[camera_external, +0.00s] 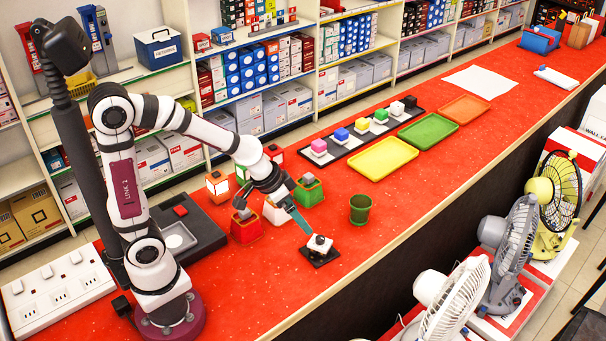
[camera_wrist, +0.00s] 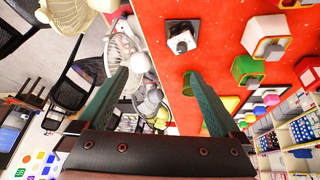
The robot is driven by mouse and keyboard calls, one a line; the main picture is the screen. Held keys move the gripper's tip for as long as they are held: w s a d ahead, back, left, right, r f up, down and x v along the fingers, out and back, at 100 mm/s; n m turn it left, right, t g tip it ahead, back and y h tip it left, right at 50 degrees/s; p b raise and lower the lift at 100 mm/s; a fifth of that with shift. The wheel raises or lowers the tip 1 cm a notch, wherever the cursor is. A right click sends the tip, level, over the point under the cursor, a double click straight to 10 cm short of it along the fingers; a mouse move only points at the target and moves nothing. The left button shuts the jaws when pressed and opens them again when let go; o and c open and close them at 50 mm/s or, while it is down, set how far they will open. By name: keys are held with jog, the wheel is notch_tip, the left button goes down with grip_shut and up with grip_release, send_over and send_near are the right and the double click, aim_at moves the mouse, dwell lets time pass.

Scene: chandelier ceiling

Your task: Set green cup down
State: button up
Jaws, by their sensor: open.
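The green cup (camera_external: 360,208) stands upright on the red counter (camera_external: 400,195), near its front edge. My gripper (camera_external: 299,220) is to the left of the cup in the external view, apart from it. It is low over the counter, beside a small black mat with a white and black block (camera_external: 320,245). In the wrist view my gripper's two teal fingers (camera_wrist: 155,74) are spread wide with nothing held between them.
Red, white and green boxes (camera_external: 309,191) stand behind my gripper. A yellow tray (camera_external: 383,158), a green tray (camera_external: 428,131) and a strip of coloured blocks lie farther along. Fans (camera_external: 513,251) stand beyond the front edge. Counter around the cup is clear.

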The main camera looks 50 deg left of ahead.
jog(key=s+a+r+m+g+y, duration=0.1)
jog(key=s+a+g+y, duration=0.1)
jog(key=s+a, duration=0.4)
jog(key=s+a+r+m+g+y, duration=0.1)
jog(key=s+a, duration=0.5)
jog(key=s, duration=0.8)
jog(key=shift+s+r+g+y, duration=0.2)
jog(key=shift+s+g+y, duration=0.25)
jog(key=shift+g, duration=0.65)
jog(key=shift+w, duration=0.1)
